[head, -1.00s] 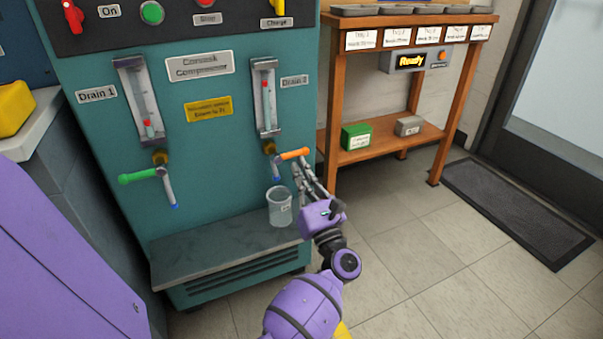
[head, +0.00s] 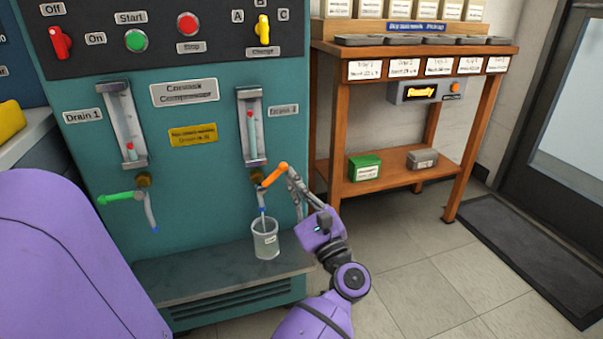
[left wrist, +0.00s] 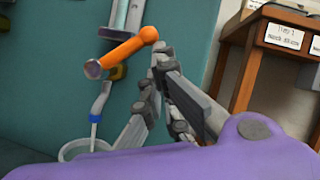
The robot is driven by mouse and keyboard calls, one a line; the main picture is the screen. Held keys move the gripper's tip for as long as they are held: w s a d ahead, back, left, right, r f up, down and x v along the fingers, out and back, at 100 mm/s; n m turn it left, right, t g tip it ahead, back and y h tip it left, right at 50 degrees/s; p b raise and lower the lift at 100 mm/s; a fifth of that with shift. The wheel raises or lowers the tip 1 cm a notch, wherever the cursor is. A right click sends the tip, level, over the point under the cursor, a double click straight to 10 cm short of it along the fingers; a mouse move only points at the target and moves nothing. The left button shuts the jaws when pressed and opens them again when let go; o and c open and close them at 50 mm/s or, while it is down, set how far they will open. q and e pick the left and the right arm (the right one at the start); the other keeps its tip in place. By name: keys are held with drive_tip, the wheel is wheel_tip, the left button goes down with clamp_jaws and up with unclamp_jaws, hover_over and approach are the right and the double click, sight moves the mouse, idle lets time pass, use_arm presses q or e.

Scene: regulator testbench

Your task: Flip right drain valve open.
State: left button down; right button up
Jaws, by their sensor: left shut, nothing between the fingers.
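The right drain valve, under Drain 2, has an orange handle (head: 273,174) slanting up to the right. It shows large in the left wrist view (left wrist: 122,52). Its spout (head: 261,198) points down, and a thin pale stream seems to run from it into a clear beaker (head: 265,240) on the ledge. My left gripper (head: 291,172) is shut and empty; its fingertips (left wrist: 160,52) are close by the handle's right end. I cannot tell whether they touch. My right gripper is not in view.
The left drain valve has a green handle (head: 120,197) lying nearly level. Above is the control panel with the red Off/On switch (head: 61,43). A wooden bench (head: 330,120) stands to the right, and open floor (head: 430,262) lies before it.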

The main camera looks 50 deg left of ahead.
use_arm(q)
drive_tip(key=shift+s+a+r, duration=0.1)
drive_tip(key=shift+s+r, duration=0.15)
drive_tip(key=shift+r, duration=0.75)
idle(0.6)
wheel_tip(320, 180, up, 10)
idle(0.5)
idle(0.6)
